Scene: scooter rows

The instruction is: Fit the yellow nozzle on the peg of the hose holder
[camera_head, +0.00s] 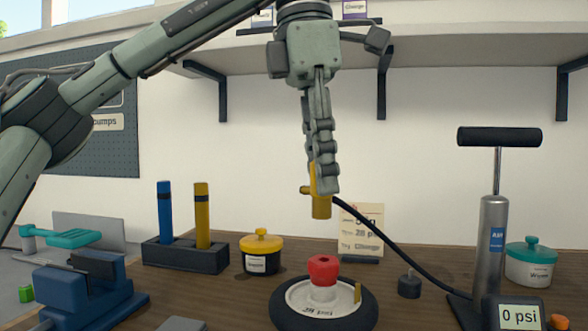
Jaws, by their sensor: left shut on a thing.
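My left gripper (323,180) points down, shut on the yellow nozzle (320,205). It holds the nozzle in the air above the bench, above the wheel. A black hose (372,228) runs from the nozzle down to the right, toward the pump. A small dark block (409,287) with a short upright peg on top stands on the bench between the wheel and the pump; it looks like the hose holder. The nozzle is apart from it, higher and to its left. My right gripper is out of view.
A wheel (282,317) with a red cap (323,268) lies below the nozzle. The floor pump (492,240) stands at right, before a teal-lidded jar (530,265). A yellow-lidded jar (261,255), a rack (185,257) and a blue vise (85,290) are at left. A shelf overhangs the bench.

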